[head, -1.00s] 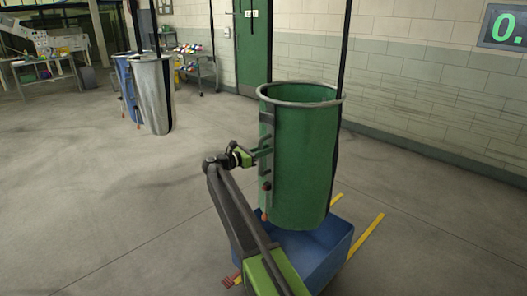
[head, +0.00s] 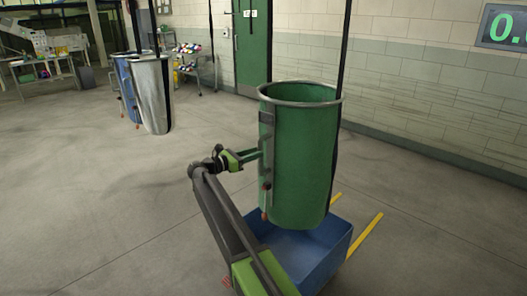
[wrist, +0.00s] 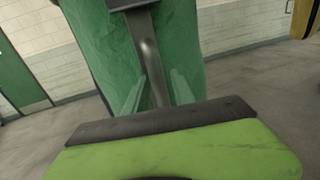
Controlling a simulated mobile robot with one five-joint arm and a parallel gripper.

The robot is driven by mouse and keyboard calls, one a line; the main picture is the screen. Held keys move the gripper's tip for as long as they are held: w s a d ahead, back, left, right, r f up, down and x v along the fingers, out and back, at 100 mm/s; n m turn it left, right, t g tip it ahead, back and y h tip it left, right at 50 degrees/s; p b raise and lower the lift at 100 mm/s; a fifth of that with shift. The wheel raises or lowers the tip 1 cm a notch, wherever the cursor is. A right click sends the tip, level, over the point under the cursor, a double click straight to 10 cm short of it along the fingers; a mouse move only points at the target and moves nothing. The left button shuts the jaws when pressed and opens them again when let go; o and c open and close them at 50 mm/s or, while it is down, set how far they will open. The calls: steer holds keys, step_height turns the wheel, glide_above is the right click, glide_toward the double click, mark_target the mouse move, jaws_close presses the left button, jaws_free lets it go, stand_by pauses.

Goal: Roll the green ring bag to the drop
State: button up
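The green ring bag (head: 305,150) is a tall green cylinder with a grey rim, hanging upright from a dark strap. A vertical grey handle (head: 266,180) is on its left side. My gripper (head: 258,154) is at this handle. In the wrist view, its two green fingers (wrist: 158,92) stand apart, one on each side of the grey bar (wrist: 150,58). A narrow gap seems to show on both sides, so it looks open. The bag (wrist: 88,40) fills the background there. The fingertips are partly hidden in the head view.
A silver bag (head: 153,92) and a blue bag (head: 124,75) hang at the back left. A shelf cart (head: 193,66) stands near the green door (head: 253,48). The left floor is clear.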

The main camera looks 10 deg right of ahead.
steer(key=v, duration=1.1)
stand_by(0.4)
